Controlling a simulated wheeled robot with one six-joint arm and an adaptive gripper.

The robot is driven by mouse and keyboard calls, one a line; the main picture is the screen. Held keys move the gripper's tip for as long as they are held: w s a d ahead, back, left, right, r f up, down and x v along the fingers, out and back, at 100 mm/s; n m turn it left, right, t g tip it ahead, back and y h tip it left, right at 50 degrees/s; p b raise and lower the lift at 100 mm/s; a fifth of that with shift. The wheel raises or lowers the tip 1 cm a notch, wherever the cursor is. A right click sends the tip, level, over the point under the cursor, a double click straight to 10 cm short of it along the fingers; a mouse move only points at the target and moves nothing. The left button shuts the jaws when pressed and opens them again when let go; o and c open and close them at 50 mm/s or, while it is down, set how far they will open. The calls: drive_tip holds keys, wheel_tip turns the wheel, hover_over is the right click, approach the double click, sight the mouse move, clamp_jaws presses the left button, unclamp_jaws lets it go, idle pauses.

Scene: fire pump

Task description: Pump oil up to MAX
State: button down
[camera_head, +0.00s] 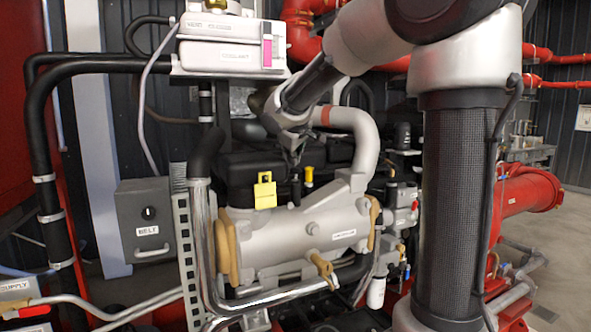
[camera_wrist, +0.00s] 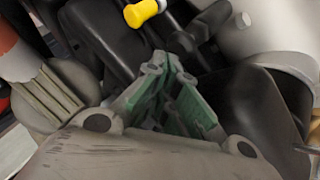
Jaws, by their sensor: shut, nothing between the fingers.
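My gripper (camera_head: 294,158) is shut and empty. It points down over the grey engine body, just above a small black upright post (camera_head: 296,188). In the wrist view its closed fingertips (camera_wrist: 172,62) lie close to a dark rounded knob (camera_wrist: 183,42); I cannot tell if they touch. A small yellow-capped fitting (camera_head: 309,175) stands just right of the post, and a yellow cap also shows in the wrist view (camera_wrist: 142,13). A yellow tag or handle (camera_head: 265,190) stands left of the post. No oil gauge with a readable MAX mark is clear to me.
A curved grey pipe (camera_head: 365,140) rises right of the gripper. A grey box labelled BELT (camera_head: 150,220) is at left. Red pipework (camera_head: 525,195) is at right.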

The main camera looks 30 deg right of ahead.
drive_tip(key=shift+r, duration=2.55)
drive_tip(key=d+r+m, duration=0.3)
drive_tip(key=d+m, duration=0.2)
drive_tip(key=d, duration=0.2)
drive_tip(key=a+m+y, duration=0.1)
drive_tip(key=m, duration=0.1)
drive_tip(key=a+r+m+y, duration=0.1)
drive_tip(key=a+m, duration=0.1)
drive_tip(key=m, duration=0.1)
drive_tip(key=a+m+y, duration=0.1)
drive_tip(key=m+y, duration=0.1)
drive_tip(key=m, duration=0.1)
drive_tip(key=shift+s+a+r+t, duration=0.1)
drive_tip(key=shift+a+r+t, duration=0.15)
drive_tip(key=shift+a+t, duration=0.1)
drive_tip(key=shift+f, duration=4.45)
drive_tip(key=shift+f, duration=0.1)
